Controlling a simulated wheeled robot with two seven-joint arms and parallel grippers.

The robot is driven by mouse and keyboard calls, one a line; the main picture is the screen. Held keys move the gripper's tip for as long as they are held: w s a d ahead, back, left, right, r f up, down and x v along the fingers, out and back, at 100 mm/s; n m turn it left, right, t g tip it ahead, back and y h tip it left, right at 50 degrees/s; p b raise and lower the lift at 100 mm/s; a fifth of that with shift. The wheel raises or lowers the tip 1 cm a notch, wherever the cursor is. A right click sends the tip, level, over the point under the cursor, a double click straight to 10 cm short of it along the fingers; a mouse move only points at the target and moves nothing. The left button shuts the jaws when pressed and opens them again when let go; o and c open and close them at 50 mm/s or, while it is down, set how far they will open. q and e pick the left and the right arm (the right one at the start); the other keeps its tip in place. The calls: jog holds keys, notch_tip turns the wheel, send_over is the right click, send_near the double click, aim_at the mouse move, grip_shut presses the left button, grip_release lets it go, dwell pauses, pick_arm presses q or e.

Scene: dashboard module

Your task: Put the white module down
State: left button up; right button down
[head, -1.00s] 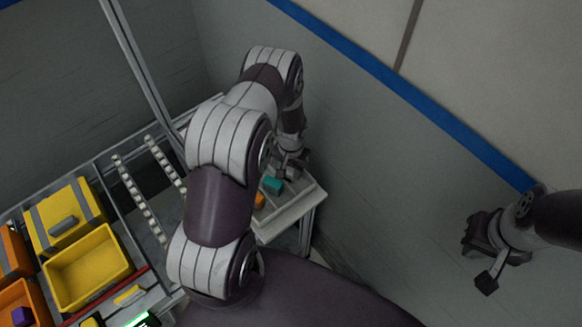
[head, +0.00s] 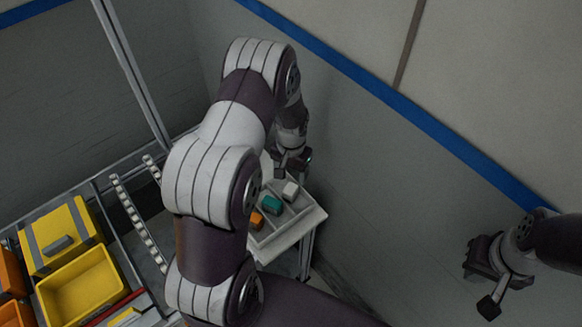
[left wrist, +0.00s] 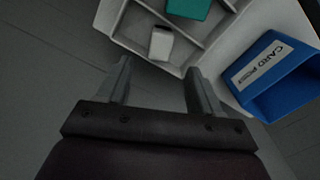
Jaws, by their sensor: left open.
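The white module (head: 290,191) lies in a compartment of the white divided tray (head: 287,238), beside a teal module (head: 271,204). In the left wrist view the white module (left wrist: 161,43) sits in the compartment near the tray's edge, just beyond my fingertips and apart from them. My left gripper (head: 293,164) is open and empty, above and behind the white module; its two fingers show in the left wrist view (left wrist: 160,75). My right gripper (head: 478,285) hangs at the right, away from the tray; its jaw opening is unclear.
An orange module (head: 256,220) lies in the tray beside the teal one. A blue box labelled "CARD" (left wrist: 285,85) stands next to the tray in the left wrist view. Yellow bins (head: 82,285) and a roller rack (head: 137,222) are at left. A grey wall is behind.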

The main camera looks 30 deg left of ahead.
pick_arm(q)
jog(key=s+d+r, duration=0.4)
jog(key=s+r, duration=0.3)
jog(key=r, duration=0.1)
jog(key=s+d+r+t, duration=0.1)
jog(key=s+d+r, duration=0.3)
jog(key=s+r, duration=0.2)
notch_tip(320, 180, up, 2)
jog(key=shift+s+r, duration=0.1)
jog(key=shift+s, duration=0.25)
